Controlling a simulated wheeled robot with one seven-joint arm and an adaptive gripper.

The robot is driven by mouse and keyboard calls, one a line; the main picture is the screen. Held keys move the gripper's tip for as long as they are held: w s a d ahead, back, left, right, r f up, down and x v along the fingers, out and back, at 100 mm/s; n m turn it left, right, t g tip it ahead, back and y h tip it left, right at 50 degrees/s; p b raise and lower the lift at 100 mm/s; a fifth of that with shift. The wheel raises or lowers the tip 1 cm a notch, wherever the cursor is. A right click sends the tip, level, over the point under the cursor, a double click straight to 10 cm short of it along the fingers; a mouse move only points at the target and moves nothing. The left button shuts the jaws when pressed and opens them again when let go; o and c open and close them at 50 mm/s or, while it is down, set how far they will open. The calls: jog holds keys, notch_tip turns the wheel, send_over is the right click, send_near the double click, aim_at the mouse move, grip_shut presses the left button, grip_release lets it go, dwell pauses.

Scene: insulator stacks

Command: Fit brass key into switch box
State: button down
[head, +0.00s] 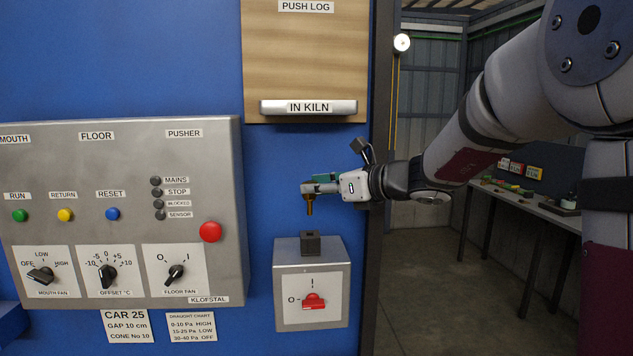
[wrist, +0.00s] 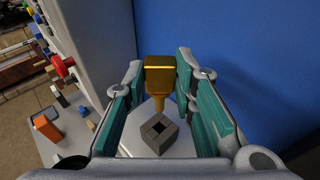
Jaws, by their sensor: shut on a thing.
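The brass key (head: 310,207) hangs with its shaft pointing down from my gripper (head: 318,188). In the wrist view, the key's gold block-shaped head (wrist: 160,72) sits between the far ends of the green-padded fingers of my gripper (wrist: 160,80), which is shut on it. The grey switch box (head: 311,262) is on the blue wall below, with a red switch (head: 314,300) on its front. A dark square socket (head: 310,243) stands on its top; its square hole shows in the wrist view (wrist: 159,130). The key is above the socket, apart from it.
A large control panel (head: 225,250) with knobs and buttons is left of the switch box. A wooden board with an IN KILN holder (head: 308,107) is above. A workbench (head: 540,208) stands at the back right. Blue wall around the key is clear.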

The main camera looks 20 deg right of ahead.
aim_at(312, 201)
jog(key=shift+f+b, duration=0.75)
jog(key=shift+f, duration=0.85)
jog(key=shift+f+b, duration=1.35)
jog(key=shift+f, duration=1)
dwell(0.6)
jog(key=c, duration=1.2)
grip_release()
jog(key=shift+c, duration=0.2)
jog(key=shift+s, duration=0.1)
jog(key=v, duration=1.2)
jog(key=shift+a, duration=0.1)
